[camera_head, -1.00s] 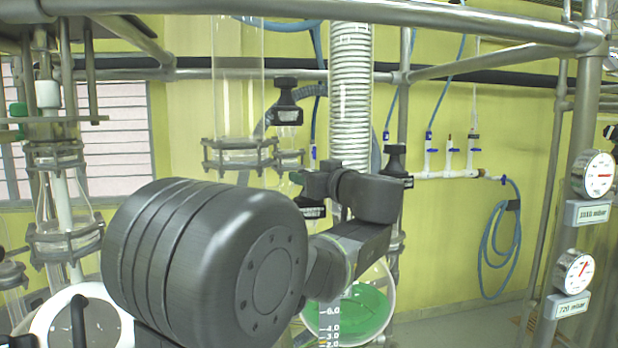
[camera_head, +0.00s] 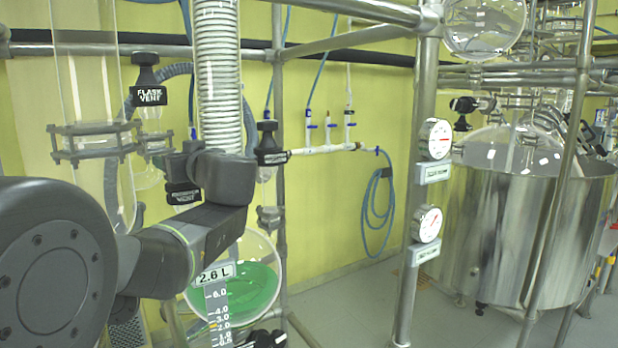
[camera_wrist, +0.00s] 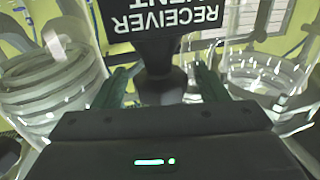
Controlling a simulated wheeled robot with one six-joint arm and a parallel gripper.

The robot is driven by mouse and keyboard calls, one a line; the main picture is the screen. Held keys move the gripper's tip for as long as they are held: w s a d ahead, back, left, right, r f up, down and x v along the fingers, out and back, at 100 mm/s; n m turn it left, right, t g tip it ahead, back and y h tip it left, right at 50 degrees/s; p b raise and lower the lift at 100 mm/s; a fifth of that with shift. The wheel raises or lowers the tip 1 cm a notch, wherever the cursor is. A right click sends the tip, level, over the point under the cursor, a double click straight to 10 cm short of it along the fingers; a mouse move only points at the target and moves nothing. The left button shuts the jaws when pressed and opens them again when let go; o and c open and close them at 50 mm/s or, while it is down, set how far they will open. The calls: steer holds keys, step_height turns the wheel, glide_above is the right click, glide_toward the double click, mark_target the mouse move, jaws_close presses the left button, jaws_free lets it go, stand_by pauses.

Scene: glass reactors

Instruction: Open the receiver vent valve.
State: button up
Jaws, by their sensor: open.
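The receiver vent valve has a black label (camera_head: 183,193) in the head view, partly covered by my arm. In the wrist view its label (camera_wrist: 172,18) reads "RECEIVER VENT" upside down at the top. Below the label, the valve's black knob (camera_wrist: 164,85) stands in the middle of the view. My gripper (camera_wrist: 165,86) is open, with one finger on each side of the knob. Visible gaps separate the fingers from the knob's narrow part. The base of the knob is hidden behind the gripper body.
The flask vent valve (camera_head: 149,94) is up and left of my gripper. Another black valve (camera_head: 270,148) is close on the right. A glass receiver with green liquid (camera_head: 250,290) hangs below. A metal post (camera_head: 414,200) with gauges stands right; a steel vessel (camera_head: 510,230) is farther right.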

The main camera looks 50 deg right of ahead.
steer(key=shift+a+m+h, duration=0.15)
steer(key=shift+m+h, duration=1.05)
steer(key=shift+h, duration=0.7)
steer(key=shift+r+m+g+h, duration=0.2)
steer(key=shift+m+g+h, duration=0.2)
steer(key=shift+m+h, duration=0.5)
steer(key=f+g+h+b, duration=0.1)
steer(key=h+b, duration=0.1)
steer(key=b, duration=0.1)
steer(key=shift+w+f+m, duration=0.1)
steer(key=shift+m, duration=0.3)
steer(key=m+g+h+b, duration=0.1)
steer(key=h+b, duration=0.1)
steer(key=b, duration=0.1)
steer(key=shift+m+g+h+b, duration=0.4)
steer(key=shift+m+h+b, duration=0.2)
steer(key=shift+m+b, duration=0.15)
steer(key=shift+r+m+g+h+p, duration=0.2)
steer(key=shift+m+g+h+p, duration=0.05)
steer(key=shift+m+g+h, duration=0.25)
steer(key=shift+r+m+g+h+p, duration=0.2)
steer(key=shift+m+g+h, duration=0.15)
steer(key=shift+g+h, duration=0.15)
steer(key=p, duration=0.2)
steer(key=m+g+h+p, duration=0.1)
steer(key=p, duration=0.1)
steer(key=shift+r+g, duration=0.2)
steer(key=shift+g, duration=0.1)
